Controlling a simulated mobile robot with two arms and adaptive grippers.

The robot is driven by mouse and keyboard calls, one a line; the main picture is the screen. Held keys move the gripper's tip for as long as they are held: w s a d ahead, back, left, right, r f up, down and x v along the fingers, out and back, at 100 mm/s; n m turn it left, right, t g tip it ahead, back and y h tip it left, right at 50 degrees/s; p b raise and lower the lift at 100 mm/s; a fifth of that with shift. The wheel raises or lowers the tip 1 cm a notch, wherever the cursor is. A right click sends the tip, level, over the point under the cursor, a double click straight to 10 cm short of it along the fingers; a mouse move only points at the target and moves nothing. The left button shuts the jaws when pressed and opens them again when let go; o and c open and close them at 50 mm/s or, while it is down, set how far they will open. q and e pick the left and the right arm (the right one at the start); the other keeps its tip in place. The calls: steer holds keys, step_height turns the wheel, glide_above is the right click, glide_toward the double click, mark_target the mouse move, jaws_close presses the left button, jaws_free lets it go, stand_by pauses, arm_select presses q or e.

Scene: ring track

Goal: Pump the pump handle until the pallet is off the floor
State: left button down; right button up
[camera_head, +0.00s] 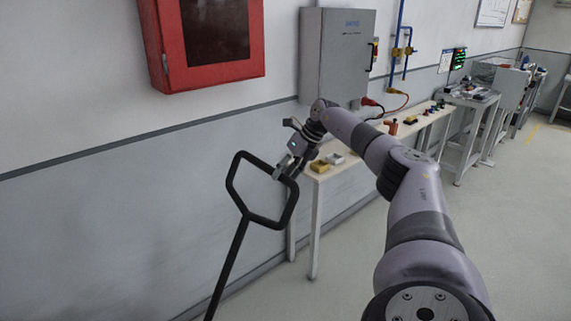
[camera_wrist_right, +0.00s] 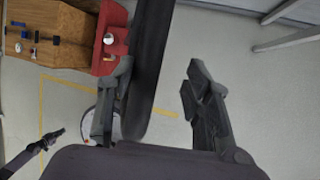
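The pump handle (camera_head: 229,251) is a black pole with a six-sided loop on top, leaning slightly right in the head view. My right gripper (camera_head: 283,168) is at the loop's upper right corner. In the right wrist view a thick black bar (camera_wrist_right: 152,65), seemingly part of the handle, passes between the fingers of my right gripper (camera_wrist_right: 155,105). The bar is close to the left finger, with a gap to the right finger, so the gripper is open around it. A dark gripper-like shape at the lower left, perhaps my left gripper (camera_wrist_right: 48,142), is too small to read. No pallet shows.
A narrow bench (camera_head: 345,165) with small coloured parts stands along the wall behind the handle. A grey cabinet (camera_head: 335,55) and a red wall box (camera_head: 205,42) hang above. Workstations (camera_head: 475,105) stand at the far right. The floor (camera_head: 480,200) at right is clear.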

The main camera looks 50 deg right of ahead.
steer(key=v, duration=1.2)
steer(key=shift+s, duration=0.1)
